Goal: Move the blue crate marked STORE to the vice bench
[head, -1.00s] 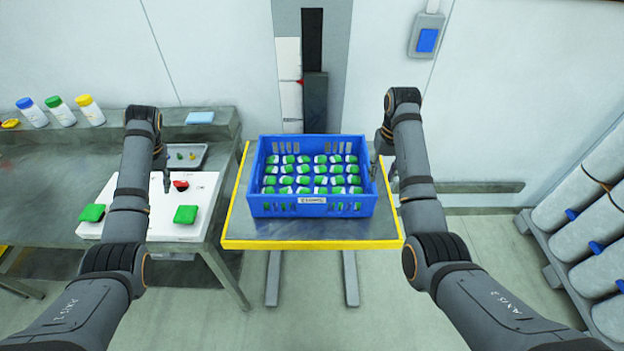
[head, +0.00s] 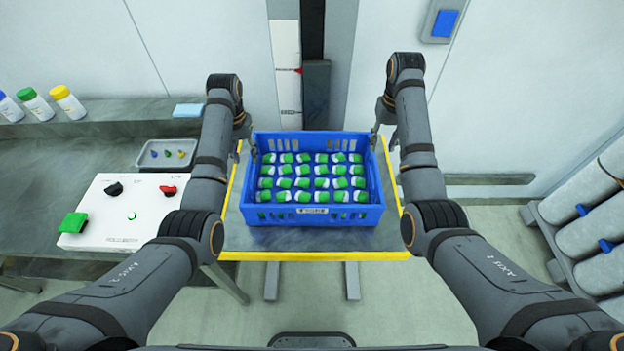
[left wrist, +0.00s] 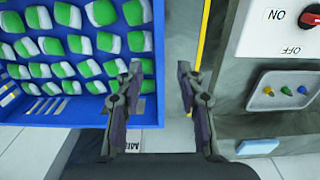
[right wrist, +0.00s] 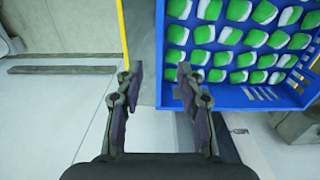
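The blue crate (head: 314,217) stands level on a yellow-edged table (head: 245,240), filled with rows of green-and-white containers. Its front label is too small to read. My left gripper (head: 250,146) is at the crate's left end; in the left wrist view the open fingers (left wrist: 158,85) lie either side of the end wall line. My right gripper (head: 379,138) is at the right end; in the right wrist view its open fingers (right wrist: 158,82) also lie either side of the wall line. I cannot tell whether either touches the crate. No vice is visible.
A grey bench (head: 40,170) on the left holds a white switch panel (head: 128,225), a small tray (head: 165,153) and several capped bottles (head: 67,102). A rack of grey cylinders (head: 590,240) stands at the right. Floor between table and rack is clear.

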